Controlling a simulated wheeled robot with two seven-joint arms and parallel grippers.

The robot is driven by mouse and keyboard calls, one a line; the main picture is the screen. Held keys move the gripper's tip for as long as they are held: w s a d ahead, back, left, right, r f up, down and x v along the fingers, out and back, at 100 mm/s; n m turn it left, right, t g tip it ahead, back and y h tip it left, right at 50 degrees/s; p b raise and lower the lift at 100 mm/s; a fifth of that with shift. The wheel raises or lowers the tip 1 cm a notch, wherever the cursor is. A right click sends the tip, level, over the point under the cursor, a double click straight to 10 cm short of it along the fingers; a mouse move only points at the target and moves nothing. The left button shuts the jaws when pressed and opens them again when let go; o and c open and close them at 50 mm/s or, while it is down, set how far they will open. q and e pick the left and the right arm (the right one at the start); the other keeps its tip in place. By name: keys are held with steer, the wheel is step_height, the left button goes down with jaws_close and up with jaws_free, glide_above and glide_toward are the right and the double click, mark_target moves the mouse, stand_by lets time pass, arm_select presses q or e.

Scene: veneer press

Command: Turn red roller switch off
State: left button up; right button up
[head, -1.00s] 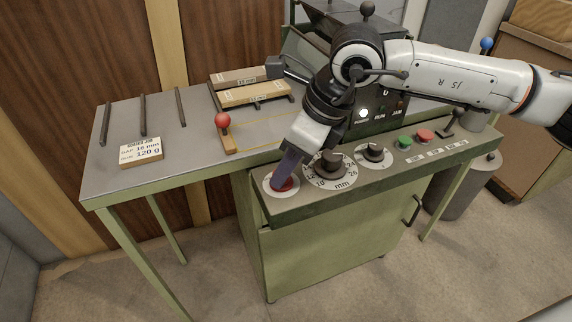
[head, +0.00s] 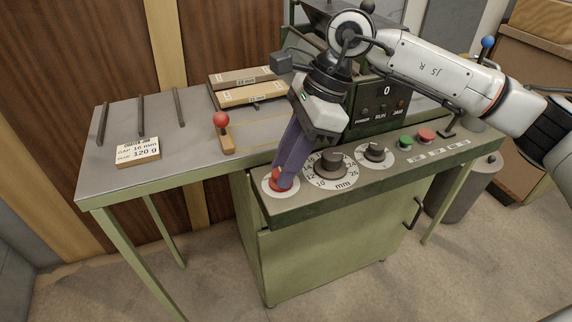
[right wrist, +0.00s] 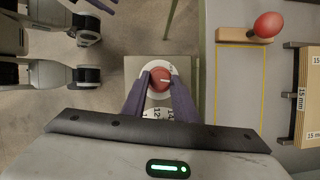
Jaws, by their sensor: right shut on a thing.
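The red roller switch (head: 275,187) is a round red knob on a white dial plate at the left end of the green control panel. It also shows in the right wrist view (right wrist: 161,76), with a pale mark on its face. My right gripper (head: 282,179) comes down on it from above, its two purple fingers on either side of the knob, shut on it. The power lamp (head: 363,108) on the black display box looks dark. My left gripper is not in view.
Beside the switch are the mm dial (head: 333,160), a smaller black knob (head: 375,153), a green button (head: 406,142) and a red button (head: 426,135). A red-ball lever (head: 221,120) stands on the table behind. Wood strips (head: 240,80) lie further back.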

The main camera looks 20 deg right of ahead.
steer(key=n, duration=0.2)
steer(key=n+g, duration=0.2)
steer(key=n, duration=0.1)
steer(key=shift+w+a+n, duration=0.1)
steer(key=shift+w+n, duration=0.2)
steer(key=n+g, duration=0.1)
steer(key=n, duration=0.1)
steer(key=n+h, duration=0.1)
steer(key=n, duration=0.2)
steer(key=shift+w+a+g, duration=0.1)
steer(key=shift+w+g, duration=0.05)
steer(key=shift+g, duration=0.25)
steer(key=shift+h, duration=0.3)
steer(key=o, duration=1.1)
steer(key=shift+c, duration=0.2)
steer(key=p+v, duration=0.1)
steer(key=v, duration=0.9)
steer(key=shift+p, duration=0.3)
